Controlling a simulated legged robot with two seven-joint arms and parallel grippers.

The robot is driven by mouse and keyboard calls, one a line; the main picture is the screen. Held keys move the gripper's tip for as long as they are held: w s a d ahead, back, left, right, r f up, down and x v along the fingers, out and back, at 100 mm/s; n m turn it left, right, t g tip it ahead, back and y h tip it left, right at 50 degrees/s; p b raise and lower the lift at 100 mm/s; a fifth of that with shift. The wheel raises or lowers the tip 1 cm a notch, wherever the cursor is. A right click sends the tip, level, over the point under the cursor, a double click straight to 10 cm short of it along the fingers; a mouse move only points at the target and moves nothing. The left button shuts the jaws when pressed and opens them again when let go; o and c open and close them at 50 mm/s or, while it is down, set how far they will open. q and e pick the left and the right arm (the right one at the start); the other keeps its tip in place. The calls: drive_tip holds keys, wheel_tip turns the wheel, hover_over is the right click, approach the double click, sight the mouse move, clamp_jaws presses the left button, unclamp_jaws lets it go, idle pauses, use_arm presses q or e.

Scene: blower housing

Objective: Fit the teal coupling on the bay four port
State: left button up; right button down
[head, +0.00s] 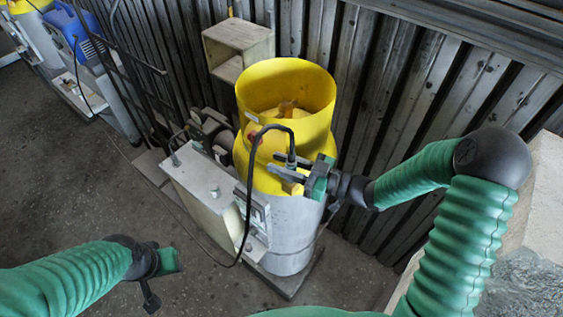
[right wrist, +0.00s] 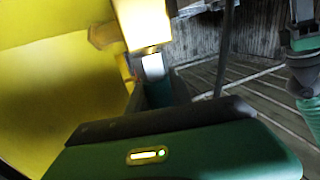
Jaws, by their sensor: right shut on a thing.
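My right gripper (head: 283,172) is at the front of the yellow-and-grey blower housing (head: 285,88), just below its yellow collar. It is shut on the coupling (head: 291,159) at the end of a black hose. The fingers hide most of that coupling, and I cannot make out its teal colour. In the right wrist view the green gripper body (right wrist: 170,155) fills the bottom, with the yellow housing (right wrist: 45,85) at left. My left gripper (head: 165,263) is low at left, away from the housing; its jaws are unclear. I cannot tell which fitting is the bay four port.
The black hose (head: 249,190) loops down past a grey box (head: 205,190) with a panel (head: 258,222) on its side. A wooden box (head: 238,45) hangs on the corrugated wall behind. A blue machine (head: 72,35) stands far left. The floor (head: 90,215) at left is clear.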

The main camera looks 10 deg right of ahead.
drive_tip(key=shift+f, duration=0.25)
drive_tip(key=c, duration=1.1)
unclamp_jaws()
drive_tip(key=b+v, duration=0.5)
drive_tip(key=v, duration=1.2)
drive_tip(key=shift+w+b, duration=0.1)
drive_tip(key=shift+b, duration=0.25)
